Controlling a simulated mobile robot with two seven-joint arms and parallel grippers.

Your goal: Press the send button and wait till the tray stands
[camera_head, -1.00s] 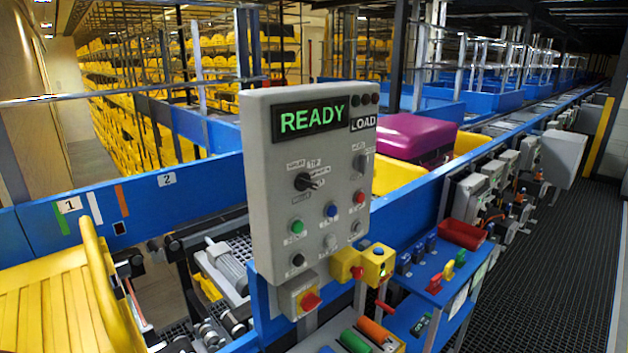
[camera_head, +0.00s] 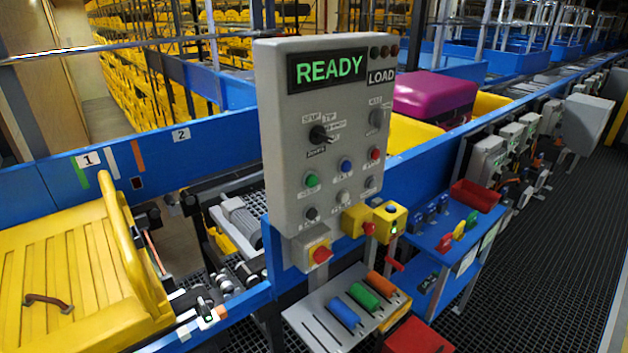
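The grey control panel (camera_head: 325,210) stands in the middle, with READY in green on its display (camera_head: 328,69) and LOAD beside it. It carries a green button (camera_head: 312,180), a blue button (camera_head: 346,166), a red button (camera_head: 375,154) and a black selector knob (camera_head: 320,135). Their small labels are too blurred to tell which is send. A yellow slatted tray (camera_head: 80,270) is at the lower left, with a brown handle-like piece (camera_head: 48,302) on it. Another yellow tray (camera_head: 408,133) with a magenta case (camera_head: 434,97) is partly hidden behind the panel. Neither gripper is in view.
A red knob on a yellow box (camera_head: 320,255) sits below the panel. A grey holder (camera_head: 330,308) with blue, green and orange cylinders is lower down. A blue shelf (camera_head: 447,236) with a red bin (camera_head: 474,195) stands right. Dark grated floor (camera_head: 540,270) lies open at the right.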

